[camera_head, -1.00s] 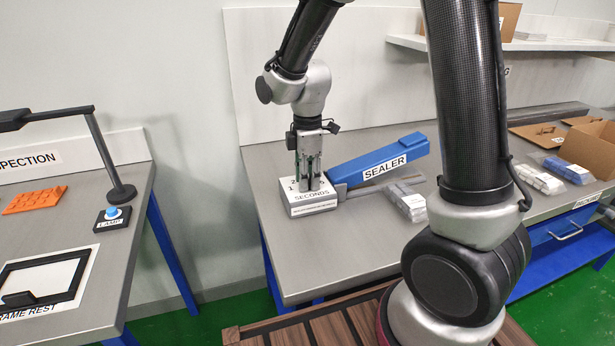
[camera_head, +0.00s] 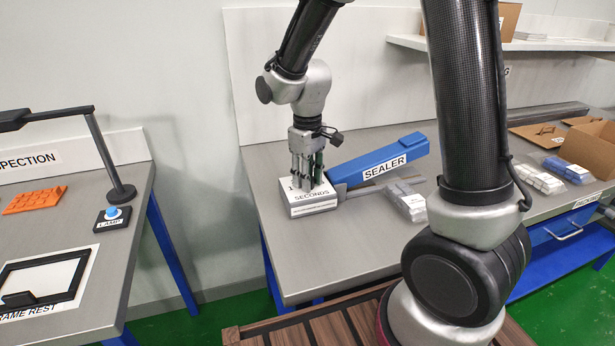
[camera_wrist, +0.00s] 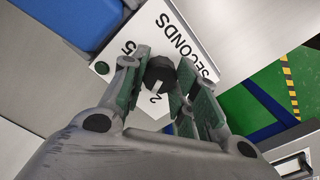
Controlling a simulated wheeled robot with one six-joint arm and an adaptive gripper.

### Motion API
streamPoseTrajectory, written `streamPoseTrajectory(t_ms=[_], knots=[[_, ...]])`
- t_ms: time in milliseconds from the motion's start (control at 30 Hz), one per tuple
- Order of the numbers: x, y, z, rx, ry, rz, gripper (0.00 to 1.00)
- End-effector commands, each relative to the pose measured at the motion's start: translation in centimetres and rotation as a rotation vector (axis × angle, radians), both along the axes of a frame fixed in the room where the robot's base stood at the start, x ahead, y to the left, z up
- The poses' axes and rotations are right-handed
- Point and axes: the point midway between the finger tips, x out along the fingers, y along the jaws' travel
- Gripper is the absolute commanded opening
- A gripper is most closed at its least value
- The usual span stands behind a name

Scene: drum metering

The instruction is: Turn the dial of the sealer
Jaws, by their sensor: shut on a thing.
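The sealer (camera_head: 378,160) is a blue arm labelled SEALER beside a white box labelled SECONDS (camera_head: 313,207) on the grey bench. In the wrist view the box's white top carries a black round dial (camera_wrist: 160,74) with a pale pointer mark, and the numbers 5 and 2 show near it. My gripper (camera_head: 306,181) points down onto the box top; in the wrist view its green-padded fingers (camera_wrist: 158,80) are shut on the dial, one on each side. The pointer mark lies toward the 2. In the head view the fingers hide the dial.
Clear packs (camera_head: 408,203) lie right of the sealer box, with more packs (camera_head: 565,168) further right. The bench front left of the box is clear. At left, another table holds a lamp button (camera_head: 113,212), a lamp post and an orange tray (camera_head: 35,199).

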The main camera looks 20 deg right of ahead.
Motion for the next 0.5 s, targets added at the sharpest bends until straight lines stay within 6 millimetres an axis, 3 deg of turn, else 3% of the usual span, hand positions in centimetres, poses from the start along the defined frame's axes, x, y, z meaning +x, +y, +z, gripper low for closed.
streamPoseTrajectory(t_ms=[500], knots=[[0.06, 0.02, 0.05, 0.001, -0.002, -0.329, 0.06]])
